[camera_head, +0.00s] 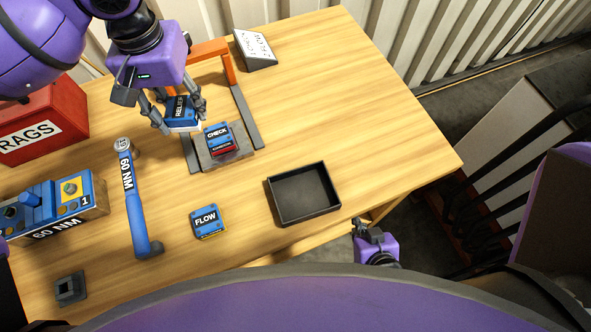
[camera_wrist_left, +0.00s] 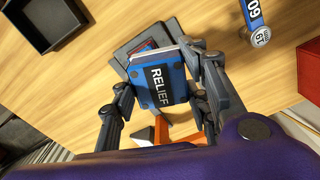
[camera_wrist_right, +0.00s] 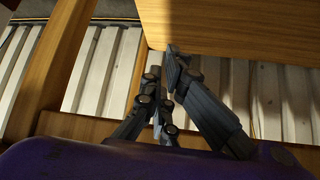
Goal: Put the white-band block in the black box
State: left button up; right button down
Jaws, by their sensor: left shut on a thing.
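The white-band block, labelled RELIEF (camera_head: 181,111), is blue with a white edge along its lower side. My left gripper (camera_head: 178,118) is shut on it, beside and partly above the grey plate (camera_head: 238,155). In the left wrist view the RELIEF block (camera_wrist_left: 160,82) sits between the fingers of the left gripper (camera_wrist_left: 165,88). The black box (camera_head: 303,194) is an empty, shallow open tray on the table, right of the held block; its corner shows in the left wrist view (camera_wrist_left: 48,22). My right gripper (camera_wrist_right: 162,75) is empty below the table's edge, its fingertips close together.
A red-banded CHECK block (camera_head: 219,139) rests on the grey plate, by an orange frame (camera_head: 228,68). A yellow-banded FLOW block (camera_head: 208,220) lies left of the box. A blue torque wrench (camera_head: 134,205), a red RAGS box (camera_head: 42,120) and a sign (camera_head: 254,49) stand around. The right table side is clear.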

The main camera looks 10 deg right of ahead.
aim_at(304, 194)
jog(key=k+j+z, duration=0.1)
jog(key=z, duration=0.3)
jog(key=k+j+z, duration=0.1)
jog(key=z, duration=0.3)
jog(key=k+j+z, duration=0.1)
jog(key=z, duration=0.3)
